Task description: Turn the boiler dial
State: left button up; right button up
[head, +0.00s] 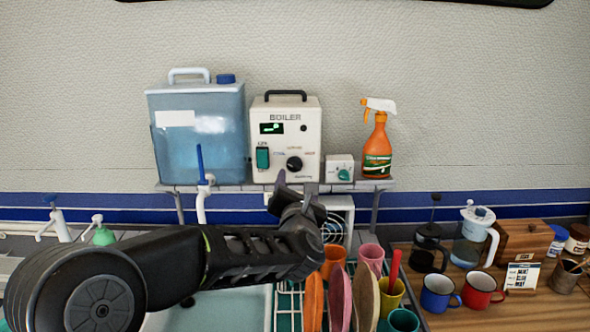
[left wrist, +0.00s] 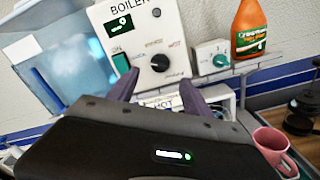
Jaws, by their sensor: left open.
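The boiler (head: 286,125) is a white box with a black handle on the shelf against the wall. Its dial (head: 294,163) is a round black knob low on the front, right of a green switch (head: 263,158). The dial also shows in the left wrist view (left wrist: 160,62), above the space between my fingertips. My left gripper (head: 292,186) is open and empty, in front of and just below the dial, apart from it in the picture. In the left wrist view its two fingers (left wrist: 159,90) point up toward the boiler front. My right gripper is not in view.
A blue water tank (head: 198,135) stands left of the boiler. A small box with a green knob (head: 340,168) and an orange spray bottle (head: 377,145) stand right. Below are a dish rack with colored plates and cups, a sink, and a wooden counter with mugs (head: 438,293).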

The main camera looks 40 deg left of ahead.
aim_at(295, 167)
pick_arm(q)
jog(key=p+x, duration=0.2)
jog(key=x, duration=0.4)
jog(key=shift+w+a, duration=0.25)
jog(key=shift+w, duration=0.05)
jog(key=shift+w+a+p, duration=0.35)
jog(key=shift+w, duration=0.1)
grip_shut()
